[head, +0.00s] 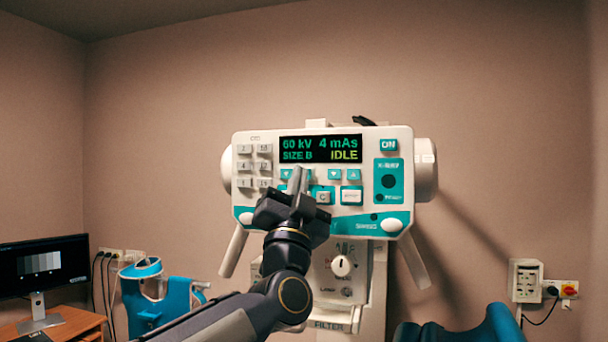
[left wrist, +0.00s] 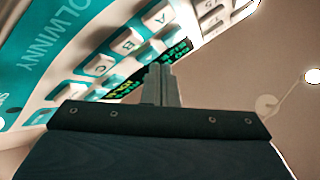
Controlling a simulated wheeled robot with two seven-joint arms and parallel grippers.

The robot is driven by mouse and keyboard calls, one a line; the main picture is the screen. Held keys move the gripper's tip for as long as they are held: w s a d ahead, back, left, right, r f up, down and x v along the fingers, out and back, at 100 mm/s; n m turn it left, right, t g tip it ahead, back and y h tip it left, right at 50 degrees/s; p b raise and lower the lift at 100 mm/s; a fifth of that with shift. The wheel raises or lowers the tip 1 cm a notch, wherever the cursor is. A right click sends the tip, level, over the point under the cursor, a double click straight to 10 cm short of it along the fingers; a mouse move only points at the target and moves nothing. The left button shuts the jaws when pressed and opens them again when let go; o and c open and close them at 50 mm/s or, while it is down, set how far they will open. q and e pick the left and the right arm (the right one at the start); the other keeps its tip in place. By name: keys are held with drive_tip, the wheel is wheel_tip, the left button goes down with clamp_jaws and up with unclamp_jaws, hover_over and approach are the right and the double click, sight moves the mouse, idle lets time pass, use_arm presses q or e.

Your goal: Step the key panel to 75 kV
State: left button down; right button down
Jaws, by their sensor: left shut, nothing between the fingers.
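The white and teal key panel (head: 222,200) faces me in the middle of the head view. Its display (head: 320,149) reads 60 kV, 4 mAs, SIZE B, IDLE. Below the display are small teal arrow keys; one (head: 286,174) shows left of my fingers and two (head: 343,174) show to the right. My left gripper (head: 299,178) is shut and empty, its fingertips just below the kV reading, hiding part of the key row. In the left wrist view the fingertips (left wrist: 160,75) are over the panel near the display; I cannot tell whether they touch a key. My right gripper is out of view.
Number keys (head: 254,166) are at the panel's left, an ON key (head: 389,145) at its right. A knob (head: 342,266) sits below. A monitor (head: 45,265) stands on a desk at the left. A blue chair-like shape (head: 470,328) is at the lower right.

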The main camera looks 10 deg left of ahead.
use_arm(q)
drive_tip(key=shift+w, duration=0.4)
drive_tip(key=shift+s, duration=0.2)
idle(0.5)
drive_tip(key=shift+s, duration=0.65)
drive_tip(key=s+b, duration=0.1)
drive_tip(key=s, duration=0.4)
drive_tip(key=shift+a+b, duration=0.1)
drive_tip(key=shift+b, duration=0.3)
drive_tip(key=shift+a, duration=0.1)
idle(2.0)
